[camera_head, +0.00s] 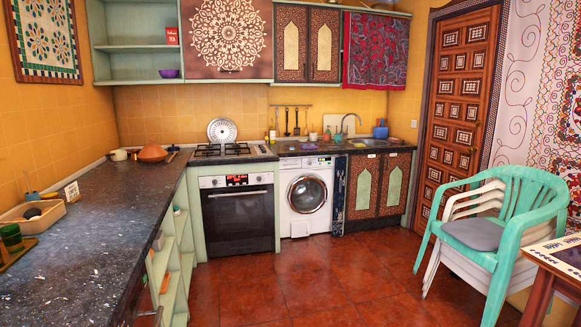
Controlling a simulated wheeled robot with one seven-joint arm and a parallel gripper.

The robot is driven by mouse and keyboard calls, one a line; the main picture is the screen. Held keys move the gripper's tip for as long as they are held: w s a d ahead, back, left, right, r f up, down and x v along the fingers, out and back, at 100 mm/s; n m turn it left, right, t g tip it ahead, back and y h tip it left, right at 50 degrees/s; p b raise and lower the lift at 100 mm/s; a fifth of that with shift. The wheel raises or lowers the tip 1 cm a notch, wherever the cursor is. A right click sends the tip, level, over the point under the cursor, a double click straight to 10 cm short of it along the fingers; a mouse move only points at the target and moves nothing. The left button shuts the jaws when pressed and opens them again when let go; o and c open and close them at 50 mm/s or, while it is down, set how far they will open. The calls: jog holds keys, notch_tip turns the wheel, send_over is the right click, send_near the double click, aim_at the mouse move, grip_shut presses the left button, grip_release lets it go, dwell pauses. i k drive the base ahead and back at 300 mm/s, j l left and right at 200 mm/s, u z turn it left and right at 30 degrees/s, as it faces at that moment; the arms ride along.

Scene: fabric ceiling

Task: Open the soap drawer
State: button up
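A white washing machine (321,165) stands under the far counter, between the oven and the carved cabinet doors. Its round door is shut. The soap drawer (290,163) seems to be the panel at the top left of its front, and it looks closed and flush. It is small in this view, so its handle cannot be made out. My gripper is not in view.
An oven (238,218) stands left of the washing machine. A long dark counter (105,205) with shelves runs along the left. Stacked plastic chairs (525,200) and a table (560,258) stand at the right. The red tiled floor (310,270) between is clear.

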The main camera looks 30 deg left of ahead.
aim_at(296, 162)
jog(key=i+j+u, duration=0.1)
jog(key=i+u, duration=0.4)
jog(key=i, duration=0.2)
jog(key=i+j+u, duration=0.2)
jog(key=i+u, duration=0.25)
jog(key=i, duration=0.6)
jog(key=i+l+u, duration=0.15)
jog(key=i+u, duration=0.3)
jog(key=i, duration=0.65)
jog(key=i+z, duration=0.2)
jog(key=i, duration=0.25)
jog(key=i+j+z, duration=0.15)
jog(key=i, duration=0.3)
jog(key=i+j+z, duration=0.2)
jog(key=i, duration=0.25)
jog(key=i+j+z, duration=0.2)
jog(key=i, duration=0.2)
jog(key=i+j+z, duration=0.4)
jog(key=i+j, duration=0.3)
jog(key=j, duration=0.5)
